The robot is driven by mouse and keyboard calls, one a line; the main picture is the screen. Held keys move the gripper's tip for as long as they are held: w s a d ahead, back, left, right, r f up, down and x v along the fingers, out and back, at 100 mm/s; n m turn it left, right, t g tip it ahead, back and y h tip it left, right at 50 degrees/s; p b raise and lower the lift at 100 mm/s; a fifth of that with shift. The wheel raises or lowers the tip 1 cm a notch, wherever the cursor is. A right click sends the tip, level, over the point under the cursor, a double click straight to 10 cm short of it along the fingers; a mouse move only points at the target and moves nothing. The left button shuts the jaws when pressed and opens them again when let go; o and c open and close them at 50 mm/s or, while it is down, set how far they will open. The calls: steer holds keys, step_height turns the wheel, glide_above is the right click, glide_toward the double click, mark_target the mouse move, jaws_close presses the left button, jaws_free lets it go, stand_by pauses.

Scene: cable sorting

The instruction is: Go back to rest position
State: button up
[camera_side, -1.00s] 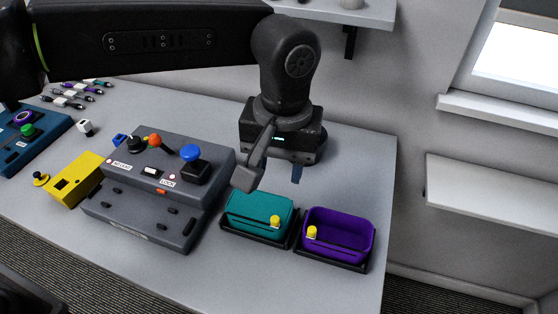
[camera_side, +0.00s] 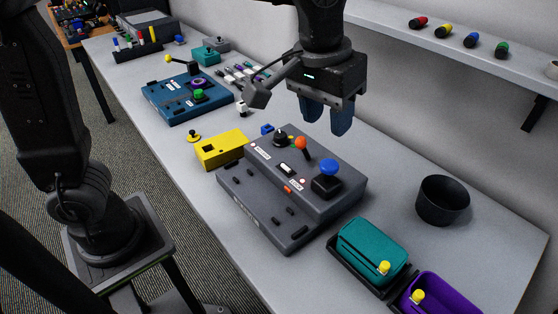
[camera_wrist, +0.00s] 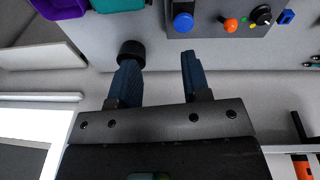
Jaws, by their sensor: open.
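My gripper (camera_side: 327,116) is open, with its two blue fingers apart and nothing between them. In the side view it hangs above the table, behind the grey control box (camera_side: 290,190) with the blue, orange and black knobs. In the wrist view the gripper (camera_wrist: 158,62) also shows open and empty. A dark round cup (camera_side: 442,200) stands on the table to the right of the gripper. In the wrist view the cup (camera_wrist: 131,50) shows just past the left fingertip, apart from it as far as I can tell.
A teal bin (camera_side: 372,250) and a purple bin (camera_side: 440,293) stand at the front right. A yellow box (camera_side: 221,149) and a blue box (camera_side: 188,98) lie to the left. A wall shelf (camera_side: 460,60) with several coloured knobs is at the right back. Table around the cup is clear.

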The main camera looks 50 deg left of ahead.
steer(key=s+a+f+m+t, duration=0.1)
steer(key=s+a+f+t, duration=0.2)
steer(key=s+a, duration=1.1)
steer(key=shift+a+f+t+y, duration=0.35)
steer(key=shift+a+f, duration=0.3)
steer(key=shift+a, duration=0.55)
